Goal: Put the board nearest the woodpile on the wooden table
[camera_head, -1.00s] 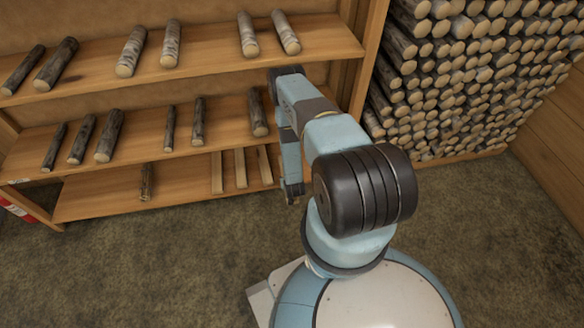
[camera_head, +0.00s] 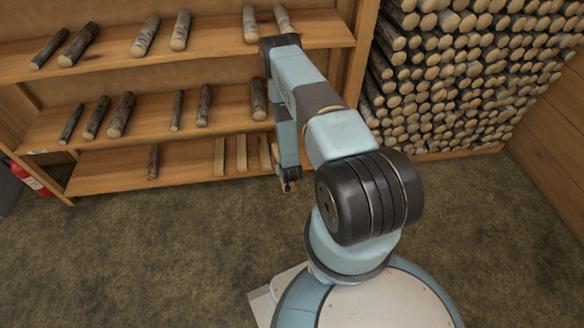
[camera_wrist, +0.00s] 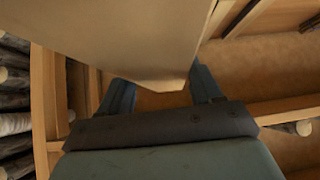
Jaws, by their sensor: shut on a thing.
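My gripper (camera_head: 288,184) is just in front of the bottom shelf's right end, near the woodpile side. In the wrist view my gripper (camera_wrist: 162,88) is shut on a pale board (camera_wrist: 115,35), which fills the upper middle very close to the camera. In the head view the held board is mostly hidden, with only a small pale bit by the fingertips. Several more boards lie on the bottom shelf, among them a left one (camera_head: 219,157), a middle one (camera_head: 242,153) and a right one (camera_head: 265,152) beside my arm. No wooden table is in view.
The woodpile (camera_head: 450,75) stands right of the shelf unit (camera_head: 110,178) and also shows in the wrist view (camera_wrist: 14,125). Dark and pale logs lie on the shelves. A red extinguisher (camera_head: 32,180) stands at the left. The floor (camera_head: 140,260) in front is clear.

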